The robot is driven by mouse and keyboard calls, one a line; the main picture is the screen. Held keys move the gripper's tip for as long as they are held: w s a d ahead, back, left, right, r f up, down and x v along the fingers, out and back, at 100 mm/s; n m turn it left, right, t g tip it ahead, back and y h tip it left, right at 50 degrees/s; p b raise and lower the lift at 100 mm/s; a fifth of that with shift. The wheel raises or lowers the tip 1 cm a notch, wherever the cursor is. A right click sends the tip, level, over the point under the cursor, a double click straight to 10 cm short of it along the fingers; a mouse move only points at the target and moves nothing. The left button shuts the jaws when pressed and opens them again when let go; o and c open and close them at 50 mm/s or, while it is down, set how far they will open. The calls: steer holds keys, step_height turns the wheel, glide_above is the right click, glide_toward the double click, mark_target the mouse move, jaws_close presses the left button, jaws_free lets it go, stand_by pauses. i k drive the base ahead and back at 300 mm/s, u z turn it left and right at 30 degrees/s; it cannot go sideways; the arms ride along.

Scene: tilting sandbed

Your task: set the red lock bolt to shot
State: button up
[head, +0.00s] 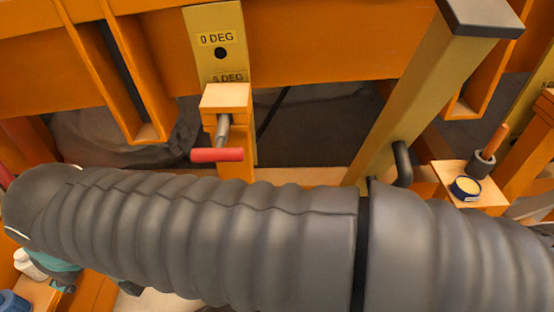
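The red lock bolt (217,155) shows in the head view as a red cross handle on a short grey metal shaft (223,128). The shaft comes out of an orange block (226,98) in front of a yellow plate (221,20). The plate carries the labels "0 DEG" and "5 DEG" and a dark hole under the upper label. Whether the bolt's inner end sits in a hole is hidden by the block. My grey sleeved arm crosses the lower part of the view, below the handle. My gripper is not visible.
A yellow post (410,95) with a dark cap stands right of the bolt. Orange beams surround the bolt. A white bottle and blue item lie at lower left.

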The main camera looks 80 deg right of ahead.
mark_target(218, 154)
steer(key=z, duration=0.75)
steer(key=k, duration=1.05)
steer(key=z, duration=1.4)
steer(key=k, duration=0.95)
steer(key=z, duration=0.15)
